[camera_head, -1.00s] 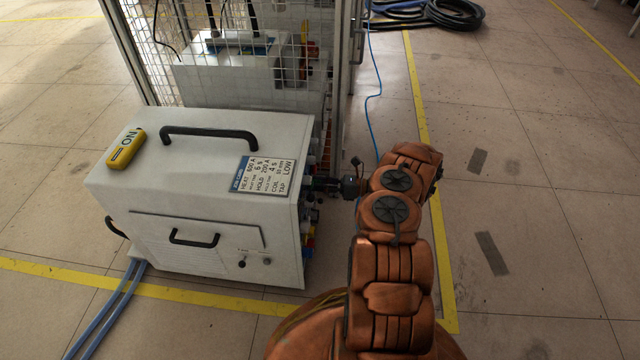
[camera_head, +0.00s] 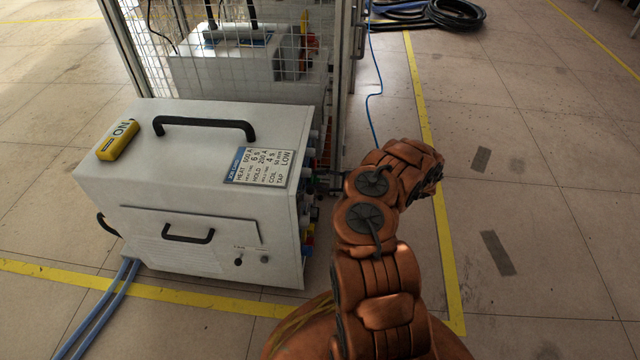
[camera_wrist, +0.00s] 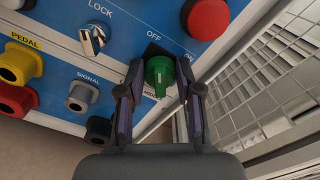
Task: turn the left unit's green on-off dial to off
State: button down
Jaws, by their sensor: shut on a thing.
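The left unit (camera_head: 200,190) is a white box with a carry handle and an ON tag on top. Its control face is turned away to the right in the head view, so the dial is hidden there. In the wrist view the green dial (camera_wrist: 160,83) sits on a blue panel near the words OFF and ON, with a white line on its front. My gripper (camera_wrist: 159,70) is shut on the dial, one finger on each side. In the head view my gripper (camera_head: 327,182) reaches the unit's right side, partly hidden by my wrist.
Close to the dial are a red button (camera_wrist: 208,18), a metal LOCK switch (camera_wrist: 93,38) and a grey SIGNAL socket (camera_wrist: 81,96). A mesh cage (camera_head: 230,45) stands close behind the unit. Blue hoses (camera_head: 100,310) lie at the front left. Floor at the right is clear.

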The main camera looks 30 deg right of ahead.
jog(key=shift+f+n+b, duration=0.1)
jog(key=shift+n+b, duration=0.45)
jog(key=shift+n, duration=0.45)
jog(key=c, duration=0.8)
grip_release()
jog(key=v, duration=1.2)
